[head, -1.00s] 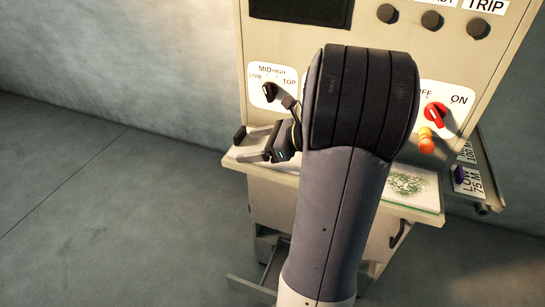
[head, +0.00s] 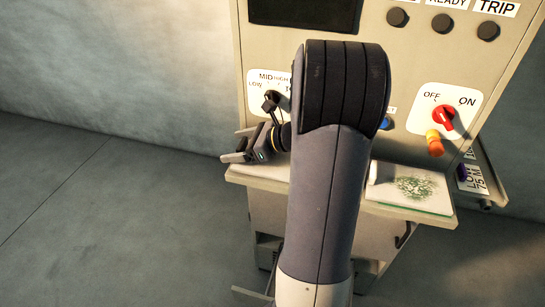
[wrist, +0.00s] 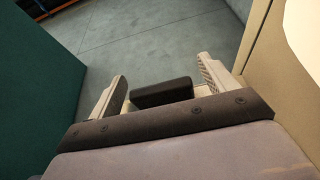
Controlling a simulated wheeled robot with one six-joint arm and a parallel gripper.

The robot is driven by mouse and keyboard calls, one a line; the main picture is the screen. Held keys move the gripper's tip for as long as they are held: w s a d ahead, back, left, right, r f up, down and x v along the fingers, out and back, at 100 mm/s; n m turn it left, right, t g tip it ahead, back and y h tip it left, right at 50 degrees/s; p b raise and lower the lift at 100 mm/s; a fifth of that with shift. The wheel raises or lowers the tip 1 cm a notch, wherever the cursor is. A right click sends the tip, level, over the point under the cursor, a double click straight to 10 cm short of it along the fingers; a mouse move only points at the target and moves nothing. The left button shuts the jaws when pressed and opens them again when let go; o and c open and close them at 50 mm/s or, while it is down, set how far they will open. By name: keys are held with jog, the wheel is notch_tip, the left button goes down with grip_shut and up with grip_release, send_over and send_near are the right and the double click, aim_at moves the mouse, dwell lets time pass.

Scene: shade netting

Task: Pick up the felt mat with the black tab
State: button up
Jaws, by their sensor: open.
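A black block (wrist: 162,93), which looks like the black tab, shows in the wrist view between and just beyond my fingers. I cannot make out the felt mat itself; it may be hidden behind my gripper. My gripper (wrist: 162,80) is open, with one pale finger on each side of the block and nothing clearly held. In the head view my gripper (head: 238,156) is at the left end of the cabinet's shelf (head: 272,182), reaching left. My arm hides the middle of that shelf. Whether the fingers touch anything is unclear.
The control cabinet (head: 415,75) rises behind the shelf, with a selector lever (head: 270,102), a red switch (head: 444,117) and an orange knob (head: 434,142). A white sheet with green specks (head: 415,187) lies on the shelf's right. Floor (head: 120,220) to the left is clear.

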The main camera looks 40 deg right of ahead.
jog(key=c, duration=1.1)
jog(key=shift+a+r, duration=0.1)
